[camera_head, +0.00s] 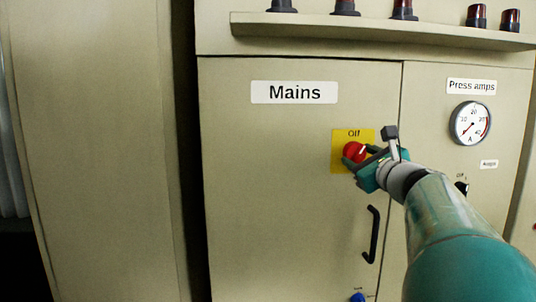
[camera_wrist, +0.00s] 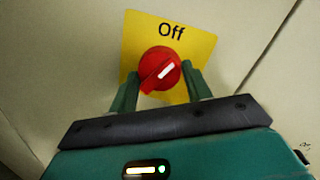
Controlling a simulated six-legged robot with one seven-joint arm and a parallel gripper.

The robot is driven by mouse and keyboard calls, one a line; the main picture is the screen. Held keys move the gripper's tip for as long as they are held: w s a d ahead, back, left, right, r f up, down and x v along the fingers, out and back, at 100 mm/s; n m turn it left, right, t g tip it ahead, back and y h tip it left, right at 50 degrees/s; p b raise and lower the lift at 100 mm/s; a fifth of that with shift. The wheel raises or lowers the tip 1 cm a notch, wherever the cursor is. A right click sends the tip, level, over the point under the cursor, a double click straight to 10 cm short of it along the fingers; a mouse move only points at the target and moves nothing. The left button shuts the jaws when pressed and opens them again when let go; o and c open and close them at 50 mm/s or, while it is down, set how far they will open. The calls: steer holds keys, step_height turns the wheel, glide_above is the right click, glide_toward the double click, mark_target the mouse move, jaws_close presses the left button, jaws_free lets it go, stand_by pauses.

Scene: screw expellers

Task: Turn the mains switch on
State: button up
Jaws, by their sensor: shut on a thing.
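The mains switch is a red rotary knob (camera_head: 353,151) on a yellow plate (camera_head: 338,163) marked "Off", on the cabinet door below and right of the "Mains" label (camera_head: 293,92). In the wrist view the knob (camera_wrist: 159,67) has a white pointer line slanting up to the right, off to the right of straight up toward the "Off" text on the plate (camera_wrist: 203,45). My gripper (camera_head: 362,158) is at the knob, and its two teal fingers (camera_wrist: 160,90) stand on either side of the knob's handle, shut on it. The lower part of the plate is partly hidden by my gripper.
A black door handle (camera_head: 372,235) is below the switch, and a blue knob (camera_head: 357,297) is lower still. To the right are the press amps gauge (camera_head: 470,123) and a small black switch (camera_head: 462,188). A shelf (camera_head: 330,29) with several dark red lamps juts out above.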

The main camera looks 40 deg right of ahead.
steer(key=m+h, duration=0.1)
steer(key=m, duration=0.6)
steer(key=shift+a+r, duration=0.1)
steer(key=shift+a, duration=0.05)
steer(key=m+h, duration=0.1)
steer(key=m, duration=0.5)
steer(key=shift+m+h, duration=0.3)
steer(key=shift+h, duration=0.1)
steer(key=o, duration=1.3)
steer(key=shift+g, duration=0.3)
steer(key=shift+o, duration=0.2)
steer(key=shift+w, duration=0.1)
steer(key=shift+f, duration=0.2)
